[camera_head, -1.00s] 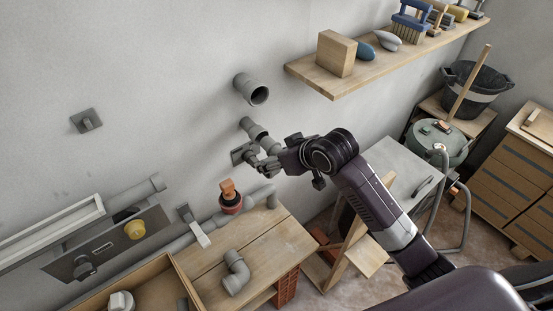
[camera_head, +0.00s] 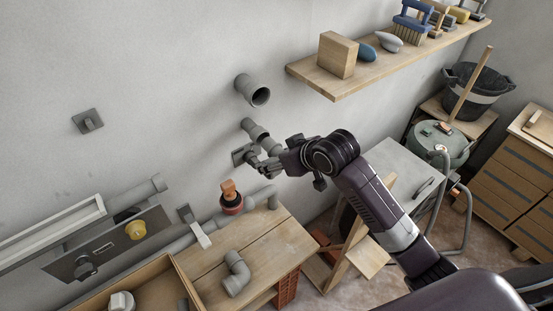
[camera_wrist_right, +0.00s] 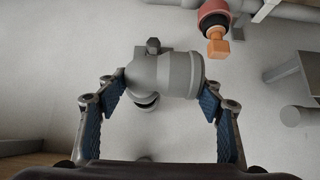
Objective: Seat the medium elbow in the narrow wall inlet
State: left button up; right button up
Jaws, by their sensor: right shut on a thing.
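The grey elbow (camera_wrist_right: 165,75) is held crosswise between the two blue-padded fingers of my right gripper (camera_wrist_right: 162,108) in the right wrist view. Its collared end points right. In the head view this gripper (camera_head: 268,165) is close to the wall, and the elbow (camera_head: 270,147) shows partly behind its fingers. A grey wall inlet (camera_head: 252,128) stands right beside the elbow; its dark mouth (camera_wrist_right: 147,102) shows just below the elbow in the wrist view. I cannot tell whether they touch. A wider inlet (camera_head: 258,96) sits higher on the wall. My left gripper is out of view.
A shelf (camera_head: 350,85) projects at upper right.

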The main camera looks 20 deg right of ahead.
jog(key=shift+w, duration=0.1)
jog(key=shift+w+a, duration=0.25)
jog(key=shift+w, duration=0.4)
jog(key=shift+w+a, duration=0.25)
jog(key=shift+w, duration=0.4)
jog(key=shift+w, duration=0.1)
dwell(0.7)
jog(key=shift+w+a, duration=0.3)
jog(key=shift+w, duration=0.45)
jog(key=o, duration=1.9)
